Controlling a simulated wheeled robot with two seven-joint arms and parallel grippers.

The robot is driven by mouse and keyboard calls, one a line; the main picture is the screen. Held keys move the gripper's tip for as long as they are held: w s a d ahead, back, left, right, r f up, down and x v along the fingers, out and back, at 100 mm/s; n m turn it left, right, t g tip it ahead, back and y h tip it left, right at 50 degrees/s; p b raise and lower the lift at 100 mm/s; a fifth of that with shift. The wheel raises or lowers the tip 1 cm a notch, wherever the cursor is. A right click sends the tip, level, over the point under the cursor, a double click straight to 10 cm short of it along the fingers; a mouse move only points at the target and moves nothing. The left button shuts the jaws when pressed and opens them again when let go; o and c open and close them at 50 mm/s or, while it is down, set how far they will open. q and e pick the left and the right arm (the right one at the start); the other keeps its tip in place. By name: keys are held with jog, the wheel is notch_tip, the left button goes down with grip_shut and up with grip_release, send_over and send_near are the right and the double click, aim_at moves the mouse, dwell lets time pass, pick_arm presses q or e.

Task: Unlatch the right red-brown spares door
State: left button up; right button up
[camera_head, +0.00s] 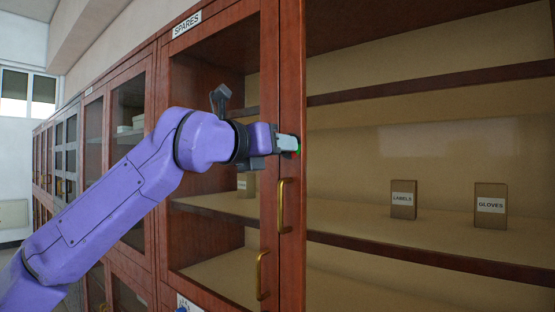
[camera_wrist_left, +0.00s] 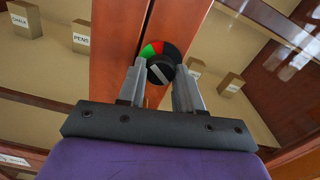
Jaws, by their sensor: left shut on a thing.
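The red-brown spares door (camera_head: 292,80) is upright, with a brass handle (camera_head: 283,205) on its stile. My left gripper (camera_head: 289,144) is at this stile above the handle, its fingers hiding most of the latch; a bit of green and red shows at the fingertips. In the left wrist view the latch is a round black knob (camera_wrist_left: 160,70) with a pale diagonal bar, on a dial with green and red sectors. My left gripper (camera_wrist_left: 160,84) has one finger on each side of the knob and is shut on it. My right gripper is not in view.
A neighbouring glazed door under the SPARES sign (camera_head: 187,24) has its own brass handle (camera_head: 262,276). Boxes marked LABELS (camera_head: 403,199) and GLOVES (camera_head: 490,204) stand on a shelf inside. More cabinets (camera_head: 95,140) run back to the left.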

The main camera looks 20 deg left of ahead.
pick_arm(q)
jog(key=shift+r+n+b, duration=0.1)
jog(key=shift+n+b, duration=1.9)
jog(key=shift+n, duration=1.6)
jog(key=o, duration=1)
jog(key=shift+o, duration=0.2)
